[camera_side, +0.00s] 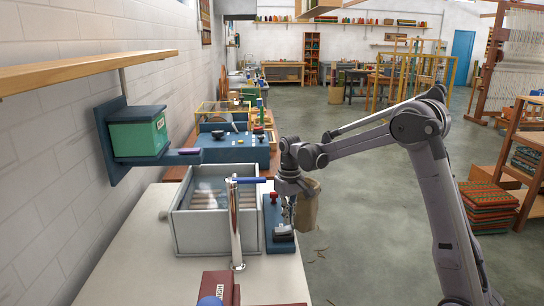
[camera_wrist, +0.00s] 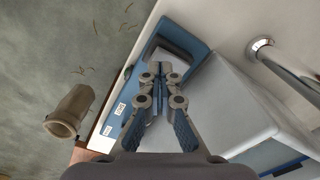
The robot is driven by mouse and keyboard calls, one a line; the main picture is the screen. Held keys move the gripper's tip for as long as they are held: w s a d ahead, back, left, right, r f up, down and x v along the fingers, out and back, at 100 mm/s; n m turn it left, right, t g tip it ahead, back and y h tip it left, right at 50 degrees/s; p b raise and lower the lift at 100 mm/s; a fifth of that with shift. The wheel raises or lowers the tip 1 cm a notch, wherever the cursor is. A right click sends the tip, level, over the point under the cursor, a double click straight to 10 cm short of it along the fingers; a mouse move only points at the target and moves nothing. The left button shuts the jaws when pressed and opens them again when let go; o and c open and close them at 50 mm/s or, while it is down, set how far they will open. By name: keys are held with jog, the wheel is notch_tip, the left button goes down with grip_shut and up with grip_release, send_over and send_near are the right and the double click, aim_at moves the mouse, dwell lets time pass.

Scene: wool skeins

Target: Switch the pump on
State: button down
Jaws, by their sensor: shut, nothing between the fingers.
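A blue panel (camera_side: 270,243) stands along the right side of a grey tank (camera_side: 218,246) on the white bench. It carries a grey-white block with a dark part (camera_side: 283,234), which looks like a switch, and a red knob (camera_side: 273,198) further back. In the wrist view the blue panel (camera_wrist: 133,88) has small white labels, too small to read, and the switch-like block (camera_wrist: 172,50) lies just beyond my fingertips. My gripper (camera_wrist: 161,72) is shut and empty, pointing down over the panel; it also shows in the side view (camera_side: 291,222). I cannot tell whether it touches the switch or which way the switch is set.
A chrome column (camera_side: 234,225) with a blue-tipped arm stands at the tank's front. A brown sack-like container (camera_side: 308,207) is beyond the bench edge. A wooden shelf (camera_side: 85,72) and a green box (camera_side: 138,135) are on the left wall. A red-brown box (camera_side: 218,287) sits in front.

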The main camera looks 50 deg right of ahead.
jog(key=shift+f, duration=1.05)
dwell(0.7)
jog(key=shift+r, duration=3.5)
jog(key=s+a+r+n+t, duration=0.1)
jog(key=s+a+r+t, duration=0.2)
jog(key=s+a+r, duration=0.45)
jog(key=s+a+f+n+t, duration=0.2)
jog(key=s+a+f+t, duration=0.2)
jog(key=s+a, duration=0.3)
jog(key=s, duration=0.3)
jog(key=shift+s+a+f, duration=0.3)
jog(key=shift+s+f, duration=0.05)
jog(key=shift+f, duration=0.05)
